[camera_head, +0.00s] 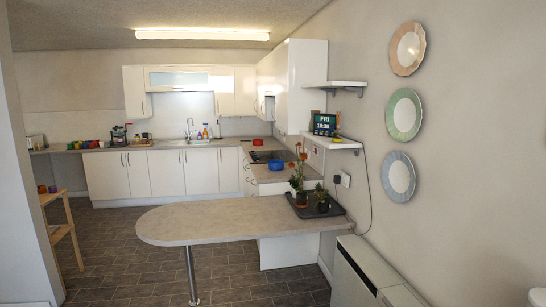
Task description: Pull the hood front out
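White wall cabinets (302,85) run along the right side of the kitchen, above the counter. The hood front appears to be the small pale piece (264,104) among them, above the black hob (268,156). It is far off and seen at a steep angle, partly hidden by the nearer tall cabinet. I cannot tell whether it is in or out. Neither of my grippers is in view.
A rounded peninsula counter (200,222) on a metal leg (191,275) stands between me and the hob. A black tray (315,208) with plants sits on it. A heater (365,275) lines the right wall. Dark floor (110,255) is open at left, beside a wooden stool (62,230).

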